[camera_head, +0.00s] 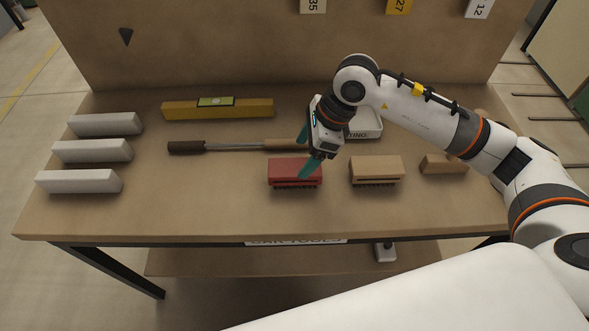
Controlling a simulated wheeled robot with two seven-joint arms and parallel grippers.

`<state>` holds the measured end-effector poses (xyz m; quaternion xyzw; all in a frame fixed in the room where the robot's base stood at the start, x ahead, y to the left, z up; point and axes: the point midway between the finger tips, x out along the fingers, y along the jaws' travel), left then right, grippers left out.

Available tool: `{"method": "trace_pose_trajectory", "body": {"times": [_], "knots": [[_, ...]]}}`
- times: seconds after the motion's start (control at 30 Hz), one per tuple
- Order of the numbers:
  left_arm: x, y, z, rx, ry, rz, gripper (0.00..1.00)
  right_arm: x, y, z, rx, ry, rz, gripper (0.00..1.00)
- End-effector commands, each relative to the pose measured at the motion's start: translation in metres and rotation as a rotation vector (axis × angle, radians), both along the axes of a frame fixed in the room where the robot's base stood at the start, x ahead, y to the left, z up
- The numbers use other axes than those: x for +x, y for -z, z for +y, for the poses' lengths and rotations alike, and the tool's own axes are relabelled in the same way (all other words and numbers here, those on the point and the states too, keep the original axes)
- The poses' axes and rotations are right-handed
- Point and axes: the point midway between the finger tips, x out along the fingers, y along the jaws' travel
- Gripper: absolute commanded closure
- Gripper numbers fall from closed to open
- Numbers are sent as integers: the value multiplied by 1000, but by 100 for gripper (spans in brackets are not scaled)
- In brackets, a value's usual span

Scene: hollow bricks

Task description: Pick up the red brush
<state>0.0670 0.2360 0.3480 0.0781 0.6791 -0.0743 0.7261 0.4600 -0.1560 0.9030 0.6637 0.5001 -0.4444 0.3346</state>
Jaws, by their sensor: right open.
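The red brush (286,171) lies on the wooden table with its dark bristles down, near the middle of the table. My right gripper (306,155) has teal fingers and is open. It hangs over the right part of the red brush, and one finger overlaps the brush's top in the picture. I cannot tell whether it touches. The other finger shows just behind the brush. My left gripper is not in view.
A tan brush (376,168) stands close right of the red one, with a small wooden block (443,164) beyond. Behind lie a long-handled tool (230,147), a yellow level (190,109) and a white tray (366,124). White blocks (92,151) line the left. The front strip is clear.

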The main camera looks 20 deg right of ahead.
Motion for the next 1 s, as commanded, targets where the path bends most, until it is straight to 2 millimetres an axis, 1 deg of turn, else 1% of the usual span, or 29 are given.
{"method": "trace_pose_trajectory", "body": {"times": [0.13,0.3,0.47,0.8,1.0], "knots": [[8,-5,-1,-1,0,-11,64,-1,9,7,3,-1,2,25],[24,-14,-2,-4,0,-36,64,-2,33,19,2,0,3,25],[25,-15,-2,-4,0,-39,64,1,48,24,1,1,1,25],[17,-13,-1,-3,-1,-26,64,1,49,24,1,0,-1,25],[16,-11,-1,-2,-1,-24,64,1,50,24,1,0,-1,25]]}}
